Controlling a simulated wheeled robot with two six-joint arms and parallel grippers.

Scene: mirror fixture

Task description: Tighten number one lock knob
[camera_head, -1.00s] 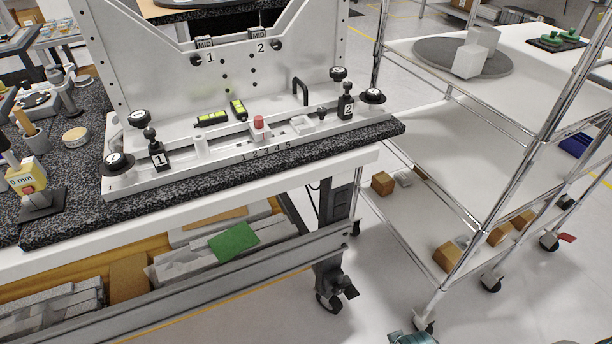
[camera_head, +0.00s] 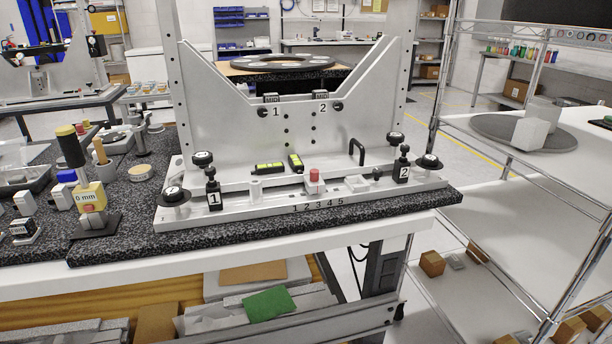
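The grey metal mirror fixture (camera_head: 240,140) stands on a black speckled slab (camera_head: 120,245) on the bench. A black lock with a knob on top and a white "1" label (camera_head: 213,190) is at the left end of its base rail. A matching lock labelled "2" (camera_head: 402,165) is at the right end. A round black knob (camera_head: 202,158) is behind lock 1, and a wider black knob with a white top mark (camera_head: 174,194) is to its left. Whether the number one knob is tight cannot be seen. Neither of my grippers is in view.
A wire shelf cart (camera_head: 510,165) stands close on the right.

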